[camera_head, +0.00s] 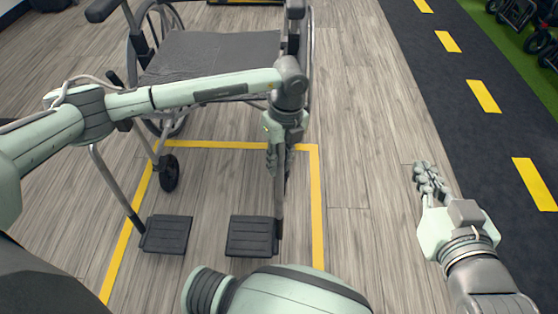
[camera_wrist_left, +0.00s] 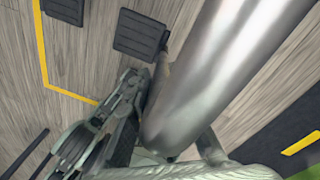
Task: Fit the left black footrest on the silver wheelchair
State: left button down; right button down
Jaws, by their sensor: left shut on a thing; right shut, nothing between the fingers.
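The silver wheelchair (camera_head: 210,55) with a grey seat stands at the top of the head view, facing me. My left gripper (camera_head: 280,158) is shut on the upright tube of the left black footrest (camera_head: 252,236), below the chair's right-hand front side in the picture. The black plate hangs low at the tube's lower end; it also shows in the left wrist view (camera_wrist_left: 140,35), beside a large silver tube. The tube's upper end is hidden by my gripper and arm, so I cannot tell whether it touches the frame. My right gripper (camera_head: 427,180) is shut and empty, off to the right.
The other black footrest (camera_head: 166,234) is on the chair's left side in the picture, near a small front wheel (camera_head: 169,173). A yellow floor line (camera_head: 317,205) frames this area. Wood floor is clear to the right, up to a dark lane (camera_head: 455,110). Wheeled vehicles (camera_head: 540,42) stand far right.

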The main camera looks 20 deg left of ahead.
pick_arm(q)
jog(key=shift+f+b, duration=0.3)
jog(key=shift+f, duration=0.3)
jog(key=shift+f+b, duration=0.25)
jog(key=shift+b, duration=0.05)
jog(key=shift+f, duration=0.25)
jog(key=shift+f+b, duration=0.35)
jog(key=shift+f, duration=0.25)
jog(key=shift+f+b, duration=0.25)
jog(key=shift+b, duration=0.05)
jog(key=shift+f, duration=0.1)
pick_arm(e)
jog(key=s+a+r+t+y, duration=0.1)
jog(key=a+r+t+y, duration=0.3)
jog(key=r, duration=0.8)
jog(key=shift+a+r+t, duration=0.25)
jog(key=shift+a+t, duration=0.35)
jog(key=shift+t, duration=0.5)
jog(key=shift+s+r, duration=0.1)
